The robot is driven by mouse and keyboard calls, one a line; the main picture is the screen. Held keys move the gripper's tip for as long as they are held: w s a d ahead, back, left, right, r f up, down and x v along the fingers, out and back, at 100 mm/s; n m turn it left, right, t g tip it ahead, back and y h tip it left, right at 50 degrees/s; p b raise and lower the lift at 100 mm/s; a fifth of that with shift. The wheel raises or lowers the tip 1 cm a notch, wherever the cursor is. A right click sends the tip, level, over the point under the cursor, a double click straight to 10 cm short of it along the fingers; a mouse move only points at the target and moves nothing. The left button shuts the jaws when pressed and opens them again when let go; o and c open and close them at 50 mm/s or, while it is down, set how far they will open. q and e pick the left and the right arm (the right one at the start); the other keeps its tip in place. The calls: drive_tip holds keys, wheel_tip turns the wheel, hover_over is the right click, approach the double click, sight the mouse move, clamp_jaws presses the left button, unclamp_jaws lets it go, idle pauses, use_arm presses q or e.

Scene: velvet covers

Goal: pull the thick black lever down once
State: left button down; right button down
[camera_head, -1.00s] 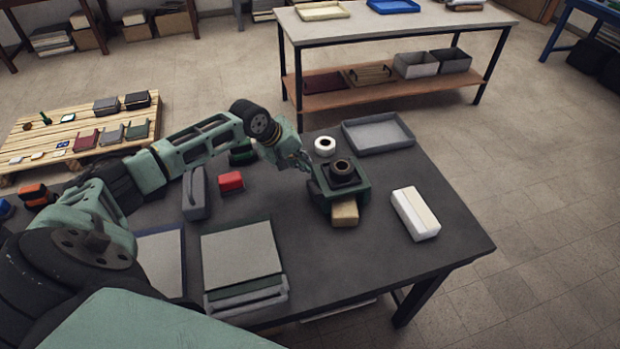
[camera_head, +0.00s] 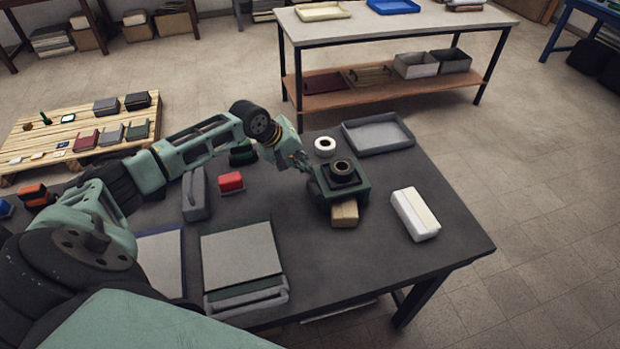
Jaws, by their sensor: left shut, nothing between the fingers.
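A small green press-like device (camera_head: 359,194) stands on the dark workbench, with a thick black ring-shaped part (camera_head: 343,170) on top. A tan block (camera_head: 344,214) sticks out at its front. I cannot make out a separate black lever; it may be part of the black top or hidden by my gripper. My left gripper (camera_head: 306,167) is shut and empty, close to the upper left side of the device. I cannot tell whether its tips touch it. My right gripper is not in view.
A white roll (camera_head: 325,146) and a grey tray (camera_head: 378,133) stand behind the device. A white box (camera_head: 415,214) is to its right. A red box (camera_head: 231,181), a grey upright object (camera_head: 195,194) and flat panels (camera_head: 241,252) are to the left. The bench's front right is clear.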

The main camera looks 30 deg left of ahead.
use_arm(q)
drive_tip(key=shift+s+d+f+p, duration=0.1)
drive_tip(key=shift+d+f+p, duration=0.05)
drive_tip(key=shift+f+p, duration=0.25)
drive_tip(key=shift+f, duration=0.2)
idle(0.6)
